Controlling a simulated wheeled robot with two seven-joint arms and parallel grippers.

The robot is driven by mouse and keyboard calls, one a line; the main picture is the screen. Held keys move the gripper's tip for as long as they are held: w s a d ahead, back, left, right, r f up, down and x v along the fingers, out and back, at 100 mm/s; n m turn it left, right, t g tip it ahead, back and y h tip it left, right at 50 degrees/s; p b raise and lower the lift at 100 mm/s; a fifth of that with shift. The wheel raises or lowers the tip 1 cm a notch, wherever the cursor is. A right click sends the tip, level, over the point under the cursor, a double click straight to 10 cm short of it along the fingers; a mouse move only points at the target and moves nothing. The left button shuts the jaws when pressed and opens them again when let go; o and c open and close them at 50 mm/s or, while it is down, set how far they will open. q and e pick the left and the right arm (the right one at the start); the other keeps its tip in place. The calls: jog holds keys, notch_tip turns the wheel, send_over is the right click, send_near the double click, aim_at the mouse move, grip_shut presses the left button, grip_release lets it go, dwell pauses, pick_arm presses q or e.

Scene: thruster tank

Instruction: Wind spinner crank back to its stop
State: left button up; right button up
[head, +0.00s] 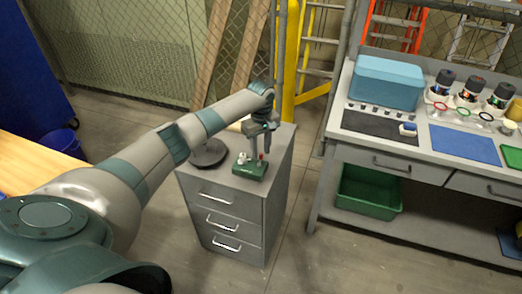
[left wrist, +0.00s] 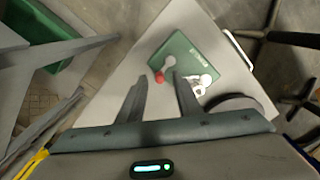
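The spinner is a small green box (head: 249,171) on top of a grey drawer cabinet, with light metal parts and a red knob (head: 261,157). In the left wrist view the green base (left wrist: 187,62) shows with a grey crank arm (left wrist: 168,63) ending near the red knob (left wrist: 160,76), and white parts to its right. My left gripper (head: 262,150) points down just over the spinner. In the left wrist view its two fingers (left wrist: 157,82) are apart, with the red knob showing between their tips; whether they touch it I cannot tell. My right gripper is out of view.
A dark round-based object (head: 208,153) stands on the cabinet (head: 222,190) beside the spinner. A workbench (head: 400,143) at right carries a blue box (head: 385,82), mats and jars. A green bin (head: 368,192) sits below it. Floor between cabinet and bench is clear.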

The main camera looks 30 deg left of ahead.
pick_arm(q)
jog(key=shift+f, duration=0.55)
grip_shut()
